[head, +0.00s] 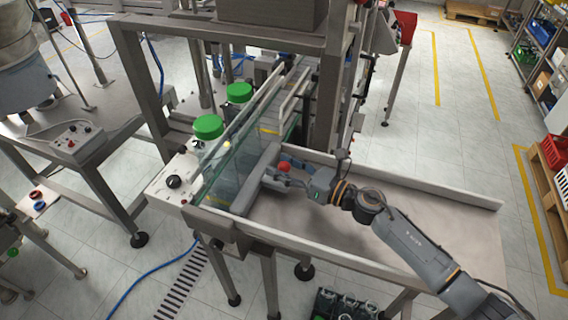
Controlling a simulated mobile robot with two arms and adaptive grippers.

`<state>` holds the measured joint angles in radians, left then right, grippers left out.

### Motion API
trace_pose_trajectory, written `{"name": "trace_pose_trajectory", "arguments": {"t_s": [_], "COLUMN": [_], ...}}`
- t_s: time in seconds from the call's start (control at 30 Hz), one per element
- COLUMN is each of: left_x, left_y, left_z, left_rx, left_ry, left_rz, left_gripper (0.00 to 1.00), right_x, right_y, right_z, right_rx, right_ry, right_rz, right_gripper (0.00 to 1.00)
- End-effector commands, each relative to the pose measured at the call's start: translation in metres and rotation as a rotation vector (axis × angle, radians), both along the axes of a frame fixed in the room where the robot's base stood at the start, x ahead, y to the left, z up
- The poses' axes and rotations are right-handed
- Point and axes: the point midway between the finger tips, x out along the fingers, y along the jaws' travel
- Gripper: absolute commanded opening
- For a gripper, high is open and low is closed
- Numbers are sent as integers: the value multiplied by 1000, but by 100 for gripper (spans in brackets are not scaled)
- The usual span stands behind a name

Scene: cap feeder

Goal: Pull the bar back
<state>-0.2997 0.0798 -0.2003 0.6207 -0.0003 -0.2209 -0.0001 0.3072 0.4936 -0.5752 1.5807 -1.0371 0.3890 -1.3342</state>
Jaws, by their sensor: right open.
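A long grey bar (244,201) lies along the left side of the shallow metal tray, beside a clear glass panel. A small red knob or cap (284,166) shows close to my right gripper; I cannot tell whether it is fixed to the bar. My right gripper (272,180) reaches in from the right, low over the tray, with its fingertips at the bar. It is open. I cannot tell whether the fingers touch the bar. My left gripper is not in view.
The tray (400,220) is bare to the right of the bar, with raised rims. Two green-capped containers (209,127) stand behind the glass panel (222,170). A metal frame (145,90) rises at the back left. A black crate (345,305) stands on the floor in front.

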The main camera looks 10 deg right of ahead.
Motion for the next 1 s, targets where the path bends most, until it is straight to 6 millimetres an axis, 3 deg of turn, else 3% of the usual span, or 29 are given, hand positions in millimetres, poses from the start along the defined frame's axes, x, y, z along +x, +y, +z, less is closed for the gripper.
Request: {"name": "trace_pose_trajectory", "arguments": {"t_s": [0.2,0.4,0.47,1.0], "left_x": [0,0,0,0], "left_y": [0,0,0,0], "left_z": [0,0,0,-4], "left_rx": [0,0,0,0], "left_ry": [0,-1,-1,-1], "left_rz": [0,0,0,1], "left_gripper": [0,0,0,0], "right_x": [0,0,0,-4], "right_y": [0,0,0,-8], "right_z": [0,0,0,-2], "right_rx": [0,0,0,0], "right_ry": [0,0,0,1], "right_rz": [0,0,0,-2], "right_gripper": [49,9,0,0]}}
